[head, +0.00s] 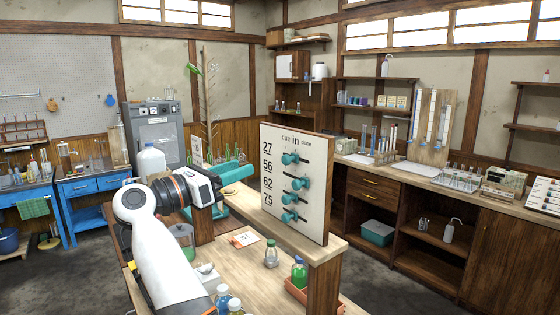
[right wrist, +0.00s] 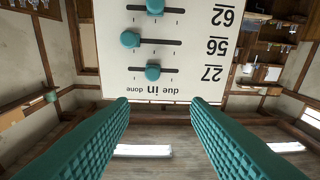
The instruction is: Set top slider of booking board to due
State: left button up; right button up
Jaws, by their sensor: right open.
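The booking board (head: 318,190) is an upright cream panel in a wooden frame, with rows 27, 56, 62 and 75 under the words due, in, done. The top slider (head: 289,158), a teal knob in row 27, sits near the middle of its slot, at in. It shows upside down in the right wrist view (right wrist: 152,73). Row 56's knob (right wrist: 130,40) sits at done; row 62's knob (right wrist: 155,7) is near the middle. My right gripper (right wrist: 160,104) is open and empty, its teal fingers apart, in front of the board near its header. My left gripper is out of view.
A side counter (head: 480,196) with glassware runs along the right.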

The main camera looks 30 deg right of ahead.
aim_at(284, 160)
jog(key=shift+m+g+y, duration=0.6)
jog(key=d+p, duration=0.2)
jog(key=d, duration=0.1)
jog(key=d+p, duration=0.2)
jog(key=d, duration=0.2)
jog(key=d+p, duration=0.2)
jog(key=d, duration=0.1)
jog(key=shift+d+r, duration=0.15)
jog(key=shift+r, duration=0.15)
jog(key=shift+w+d+f, duration=0.1)
jog(key=shift+d+f, duration=0.1)
jog(key=shift+d, duration=0.35)
grip_shut()
